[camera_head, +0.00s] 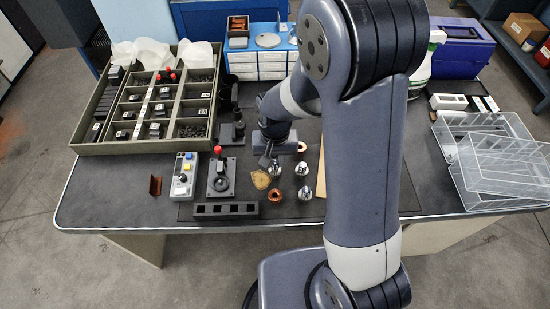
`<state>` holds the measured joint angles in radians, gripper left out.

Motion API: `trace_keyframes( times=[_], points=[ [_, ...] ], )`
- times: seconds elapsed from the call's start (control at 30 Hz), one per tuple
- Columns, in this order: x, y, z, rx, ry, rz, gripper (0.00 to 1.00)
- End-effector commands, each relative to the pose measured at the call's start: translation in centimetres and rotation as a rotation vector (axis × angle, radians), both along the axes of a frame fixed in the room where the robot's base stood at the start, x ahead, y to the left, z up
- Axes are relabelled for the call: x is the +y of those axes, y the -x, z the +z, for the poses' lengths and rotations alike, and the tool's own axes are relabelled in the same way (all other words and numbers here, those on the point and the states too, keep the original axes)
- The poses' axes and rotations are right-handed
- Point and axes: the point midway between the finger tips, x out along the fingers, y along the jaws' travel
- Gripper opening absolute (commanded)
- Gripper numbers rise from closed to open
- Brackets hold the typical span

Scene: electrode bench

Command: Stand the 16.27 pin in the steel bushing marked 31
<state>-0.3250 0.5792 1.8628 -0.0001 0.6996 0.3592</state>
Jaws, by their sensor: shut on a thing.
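My gripper (267,157) is over the middle of the bench, close above and behind the group of bushings. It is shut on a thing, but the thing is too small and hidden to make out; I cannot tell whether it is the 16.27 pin. Below it stands a steel bushing (275,171). Two more steel bushings stand to its right, one farther back (301,169) and one nearer (305,192). A copper bushing (277,196) is at the front and another copper one (302,147) at the back. No marking 31 is readable.
A joystick fixture (221,180) with a red knob, a button box (183,178) and a dark slotted block (226,208) lie left of the bushings. A compartment tray (90,148) is at the left. A wooden strip (321,175) lies right; clear trays (490,150) are beyond my arm.

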Motion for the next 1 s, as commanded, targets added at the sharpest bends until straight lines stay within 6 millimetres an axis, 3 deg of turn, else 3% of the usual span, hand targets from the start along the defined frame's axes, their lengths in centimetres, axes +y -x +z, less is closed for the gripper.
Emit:
trace_keyframes(
  times=[0.77, 0.8, 1.0],
  points=[
    [0.0, 0.0, -1.3, 0.000, 0.000, 0.000, 0.00],
    [0.0, 0.0, -1.3, 0.000, 0.000, 0.000, 0.20],
    [0.0, 0.0, -1.3, 0.000, 0.000, 0.000, 0.37]
  ],
)
